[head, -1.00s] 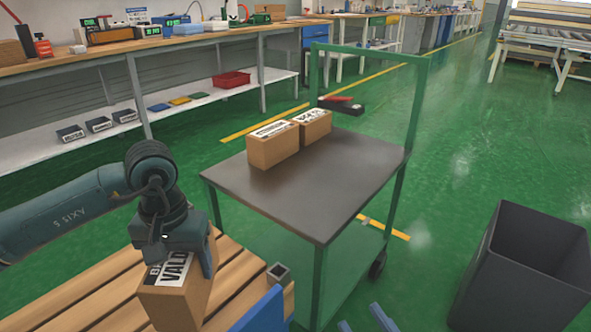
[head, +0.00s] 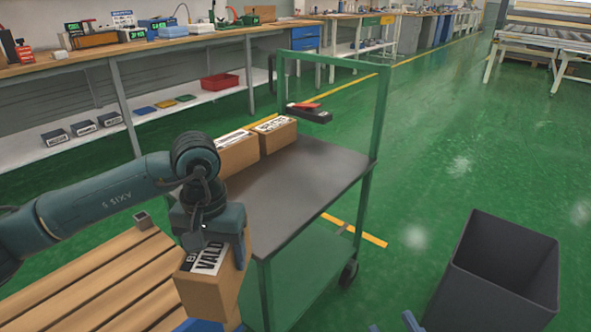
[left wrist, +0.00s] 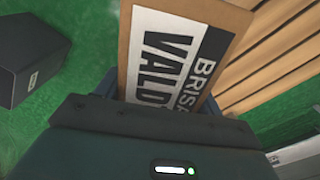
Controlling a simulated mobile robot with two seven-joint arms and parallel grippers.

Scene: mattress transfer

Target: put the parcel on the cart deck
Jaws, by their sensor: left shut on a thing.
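The parcel is a brown box (head: 208,296) with a black-and-white label starting "VALD". My left gripper (head: 214,238) is shut on it from above and holds it slightly tilted, by the near left corner of the cart. The label fills the middle of the left wrist view (left wrist: 175,55). The cart deck (head: 300,185) is a dark grey top on a green frame. Two brown boxes, one (head: 238,156) and another (head: 277,137), stand at its far left; its middle and right are bare. My right gripper (head: 394,325) shows only two blue fingertips, apart and empty, at the bottom edge.
A slatted wooden pallet (head: 95,285) lies left of the parcel. The cart's upright green handle (head: 380,100) rises at its far end, with a black and red item (head: 310,112) there. A dark open bin (head: 495,270) stands at the right. Workbenches (head: 150,48) line the back.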

